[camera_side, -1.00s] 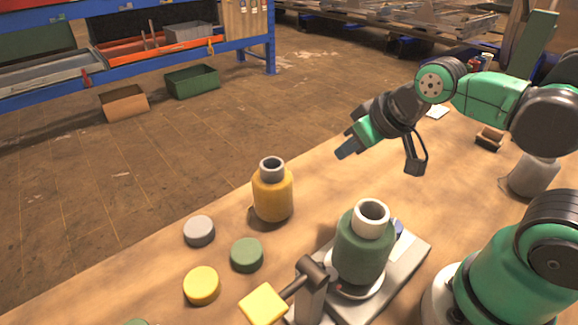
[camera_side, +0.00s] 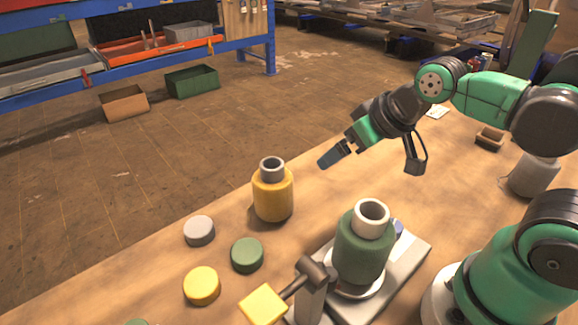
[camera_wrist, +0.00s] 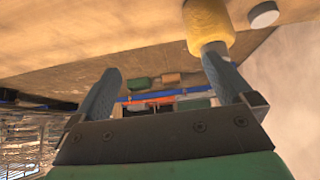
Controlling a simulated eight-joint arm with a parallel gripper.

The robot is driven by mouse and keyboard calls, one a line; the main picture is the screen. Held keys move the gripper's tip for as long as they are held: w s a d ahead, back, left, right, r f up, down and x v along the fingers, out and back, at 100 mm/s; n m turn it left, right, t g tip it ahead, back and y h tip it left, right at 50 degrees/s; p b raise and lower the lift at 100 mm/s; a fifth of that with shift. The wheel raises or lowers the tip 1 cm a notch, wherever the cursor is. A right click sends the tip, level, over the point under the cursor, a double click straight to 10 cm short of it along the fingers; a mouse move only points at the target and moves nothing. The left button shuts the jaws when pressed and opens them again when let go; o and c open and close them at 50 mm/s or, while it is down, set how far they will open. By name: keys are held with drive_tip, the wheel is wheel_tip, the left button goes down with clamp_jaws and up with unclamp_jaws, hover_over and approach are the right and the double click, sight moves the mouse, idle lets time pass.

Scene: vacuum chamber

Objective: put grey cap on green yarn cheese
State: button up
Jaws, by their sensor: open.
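The grey cap (camera_side: 199,231) lies flat on the table at the left of the side view, and it also shows in the wrist view (camera_wrist: 263,14) at the upper right. The green yarn cheese (camera_side: 363,250) stands upright on a round white plate of a metal fixture, with a white tube end (camera_side: 371,217) showing on top. My gripper (camera_side: 331,157) is in the air behind and above the table, to the right of the yellow yarn cheese. In the wrist view its two fingers (camera_wrist: 165,88) are apart with nothing between them.
The yellow yarn cheese (camera_side: 272,194) stands between my gripper and the grey cap. A green cap (camera_side: 247,255) and a yellow cap (camera_side: 202,286) lie near the grey one. The fixture (camera_side: 408,252) has a post with a yellow square (camera_side: 263,305).

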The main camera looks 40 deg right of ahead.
drive_tip(key=w+a+r+n+g+y, duration=0.3)
drive_tip(key=w+a+r+n, duration=0.45)
drive_tip(key=a, duration=0.25)
drive_tip(key=n+g, duration=0.2)
drive_tip(key=n, duration=0.3)
hover_over(198, 226)
drive_tip(key=s+d, duration=0.1)
drive_tip(key=d, duration=0.1)
wheel_tip(198, 226, down, 3)
drive_tip(key=shift+m+y, duration=0.35)
drive_tip(key=shift+y, duration=0.05)
wheel_tip(198, 226, down, 13)
drive_tip(key=shift+r, duration=0.1)
drive_tip(key=shift+x, duration=2.8)
drive_tip(key=c, duration=1.3)
drive_tip(key=shift+o, duration=0.2)
